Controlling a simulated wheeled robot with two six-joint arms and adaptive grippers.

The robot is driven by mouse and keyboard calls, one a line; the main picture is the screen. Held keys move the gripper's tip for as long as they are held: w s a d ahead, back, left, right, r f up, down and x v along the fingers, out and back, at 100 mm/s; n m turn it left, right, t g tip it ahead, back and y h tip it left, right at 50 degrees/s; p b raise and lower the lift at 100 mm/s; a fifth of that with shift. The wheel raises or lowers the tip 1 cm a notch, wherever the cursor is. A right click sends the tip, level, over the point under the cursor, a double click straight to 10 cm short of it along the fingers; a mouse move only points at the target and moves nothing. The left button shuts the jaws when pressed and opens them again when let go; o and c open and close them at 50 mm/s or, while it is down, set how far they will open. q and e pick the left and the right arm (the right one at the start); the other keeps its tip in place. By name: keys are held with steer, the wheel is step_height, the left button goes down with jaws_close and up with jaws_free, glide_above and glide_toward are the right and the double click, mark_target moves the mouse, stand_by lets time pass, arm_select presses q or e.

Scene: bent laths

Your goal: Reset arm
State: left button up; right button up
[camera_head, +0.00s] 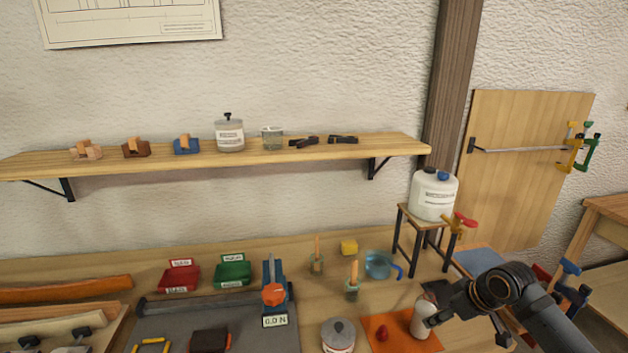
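My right arm comes in from the lower right. Its dark gripper (440,308) is over the bench's right part, at or just beside a small white bottle (421,322) on an orange mat (400,330). The fingers are small and dark, so I cannot tell whether they are open or touch the bottle. My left gripper is not in view.
The bench holds a red tray (178,278), a green tray (232,272), a blue stand with a 0.0 N display (275,321), a blue jug (378,265) and a lidded pot (338,336). A white canister (433,195) stands on a stool. A shelf (330,150) hangs above.

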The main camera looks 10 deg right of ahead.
steer(key=s+a+f+g, duration=0.1)
steer(key=s+a+f, duration=0.8)
steer(key=a, duration=0.1)
steer(key=s+a+f+m+h, duration=0.2)
steer(key=s+m+h, duration=0.1)
steer(key=s, duration=1)
step_height(320, 180, down, 27)
steer(key=s+d+g, duration=0.2)
steer(key=s+d+f+g, duration=0.1)
steer(key=s+f, duration=1.4)
steer(key=s, duration=0.3)
steer(key=shift+s+d+m, duration=0.15)
steer(key=shift+d+m, duration=0.05)
steer(key=shift+m, duration=0.2)
